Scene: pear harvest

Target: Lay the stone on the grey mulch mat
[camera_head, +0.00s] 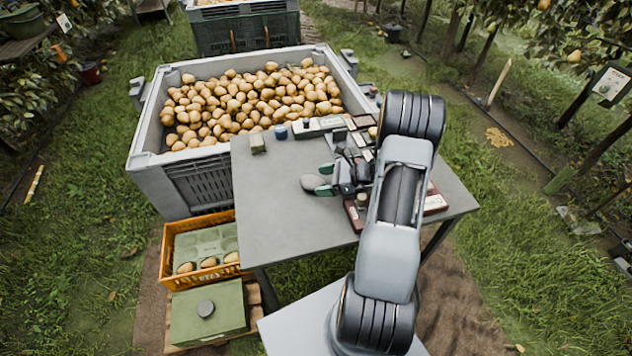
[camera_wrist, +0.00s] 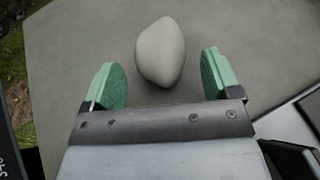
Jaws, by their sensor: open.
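The stone (camera_wrist: 160,52) is pale grey, smooth and egg-like. It lies on the grey table top just ahead of my gripper (camera_wrist: 162,78), roughly centred between the two green finger pads. The pads stand apart, with a gap on either side of the stone; nothing is held. In the head view the stone (camera_head: 311,182) shows as a small pale shape at the tips of my gripper (camera_head: 325,180). I cannot pick out a grey mulch mat with certainty.
The grey table (camera_head: 280,220) is clear to the left of the stone. Small boxes and tools crowd its right side. A grey bin (camera_head: 190,185) of pears stands behind. An orange crate (camera_head: 165,245) and a green box (camera_head: 222,318) stand at lower left.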

